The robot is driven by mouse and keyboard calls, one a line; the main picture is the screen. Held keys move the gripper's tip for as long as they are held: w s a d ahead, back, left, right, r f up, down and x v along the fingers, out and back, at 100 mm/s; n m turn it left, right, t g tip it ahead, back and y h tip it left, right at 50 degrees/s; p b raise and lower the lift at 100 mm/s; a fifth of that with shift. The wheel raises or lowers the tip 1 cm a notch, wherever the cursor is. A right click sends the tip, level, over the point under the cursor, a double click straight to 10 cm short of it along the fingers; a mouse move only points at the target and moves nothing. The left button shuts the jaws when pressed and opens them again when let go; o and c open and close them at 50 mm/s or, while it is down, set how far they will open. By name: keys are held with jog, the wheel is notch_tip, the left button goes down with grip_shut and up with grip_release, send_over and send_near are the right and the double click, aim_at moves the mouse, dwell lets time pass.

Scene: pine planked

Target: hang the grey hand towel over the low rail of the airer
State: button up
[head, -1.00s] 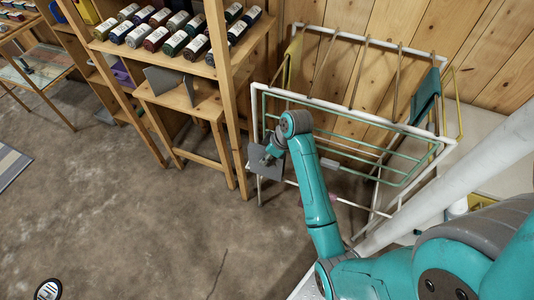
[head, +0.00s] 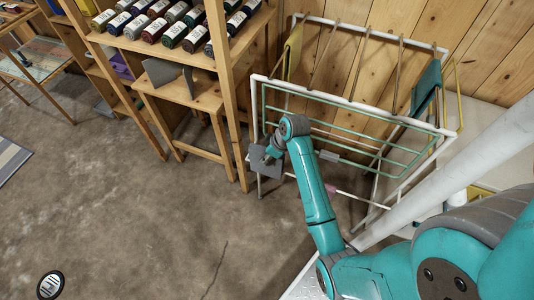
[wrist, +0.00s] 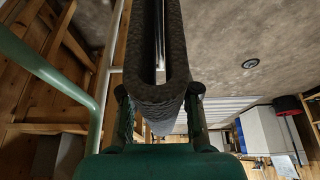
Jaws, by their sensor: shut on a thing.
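The grey hand towel (head: 264,164) hangs from my gripper (head: 272,152) at the left end of the airer (head: 350,108). In the wrist view the towel (wrist: 147,85) is a thick dark fold between the two fingers of my gripper (wrist: 160,100), which are shut on it. A pale metal bar shows inside the fold; I cannot tell whether the towel touches it. The airer has a white frame and green rails. A low rail with a pink piece (head: 330,188) shows beside my arm; its left part is partly hidden by my arm.
A yellow cloth (head: 293,52) and a teal cloth (head: 426,88) hang on the airer's upper part. A small grey piece (head: 330,155) sits at the green rails.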

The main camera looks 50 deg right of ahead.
aim_at(267, 169)
jog(key=shift+f, duration=4.9)
jog(key=o, duration=1.5)
jog(key=shift+r, duration=4.5)
jog(key=shift+s, duration=0.1)
